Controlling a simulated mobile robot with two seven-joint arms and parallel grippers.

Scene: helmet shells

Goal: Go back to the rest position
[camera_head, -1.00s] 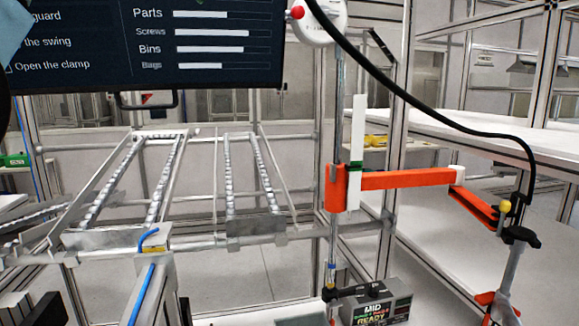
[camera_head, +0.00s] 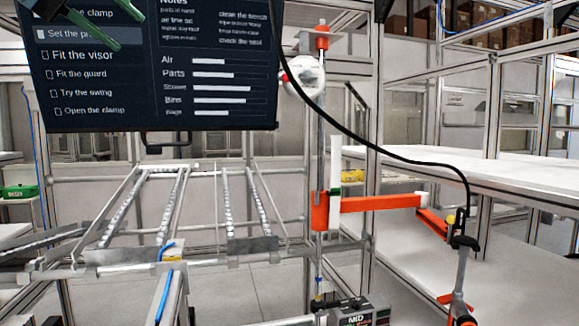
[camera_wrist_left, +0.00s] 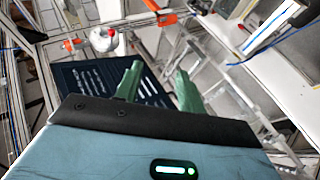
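My left gripper (camera_head: 130,32) shows at the top left of the head view, raised in front of the dark screen. Its two green fingers also show in the left wrist view (camera_wrist_left: 158,67), spread apart with nothing between them. The screen (camera_head: 170,120) lists steps such as "Fit the visor" and "Open the clamp". My right gripper is not in view.
An orange jointed arm on an upright post (camera_head: 321,211) stands right of centre, with a black cable and a hanging tool (camera_head: 459,275). A roller rack (camera_head: 250,243) stands below the screen. A white bench (camera_head: 510,170) is at the right. Bare floor shows between the frames.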

